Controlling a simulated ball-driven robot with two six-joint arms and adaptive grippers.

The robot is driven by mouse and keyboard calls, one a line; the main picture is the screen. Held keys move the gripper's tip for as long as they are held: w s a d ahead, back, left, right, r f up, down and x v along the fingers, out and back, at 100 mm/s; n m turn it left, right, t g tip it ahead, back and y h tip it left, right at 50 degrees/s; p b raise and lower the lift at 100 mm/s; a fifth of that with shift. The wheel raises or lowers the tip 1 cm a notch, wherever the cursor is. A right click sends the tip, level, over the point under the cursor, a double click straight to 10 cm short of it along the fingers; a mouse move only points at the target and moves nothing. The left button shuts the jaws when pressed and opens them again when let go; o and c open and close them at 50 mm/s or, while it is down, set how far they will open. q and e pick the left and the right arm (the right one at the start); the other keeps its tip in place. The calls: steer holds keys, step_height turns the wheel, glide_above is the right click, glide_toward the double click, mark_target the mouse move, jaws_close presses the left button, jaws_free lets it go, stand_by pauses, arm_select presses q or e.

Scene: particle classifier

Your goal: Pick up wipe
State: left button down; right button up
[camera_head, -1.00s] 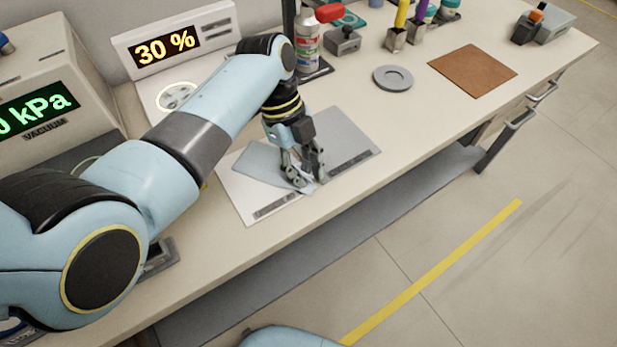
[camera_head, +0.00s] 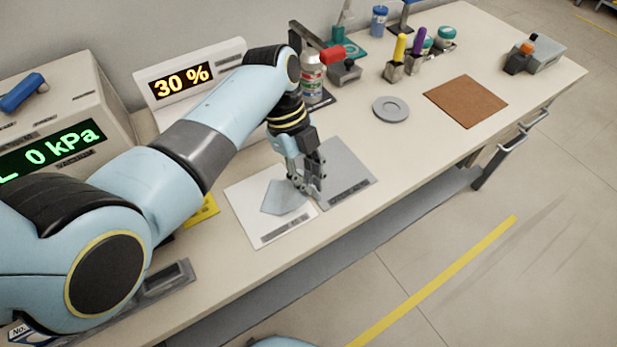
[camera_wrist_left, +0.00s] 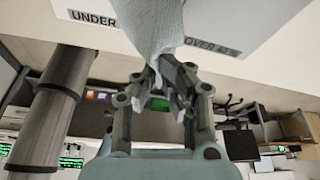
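The wipe is a pale blue-grey cloth (camera_head: 284,198), seen in the head view over the white mat (camera_head: 243,205). My left gripper (camera_head: 309,187) is above the border between the white mat and the grey mat (camera_head: 348,165). In the left wrist view the fingertips (camera_wrist_left: 160,72) close on a bunched end of the wipe (camera_wrist_left: 150,28). My right gripper is not in view.
A 30 % display (camera_head: 180,81) and a kPa gauge box (camera_head: 55,145) stand at the left. A spray bottle (camera_head: 312,80) stands behind the mats. A grey disc (camera_head: 391,109) and a brown mat (camera_head: 466,101) lie to the right, with clear bench between.

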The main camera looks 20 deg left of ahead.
arm_select(q)
step_height(320, 180, up, 14)
steer(key=p, duration=0.5)
stand_by(0.3)
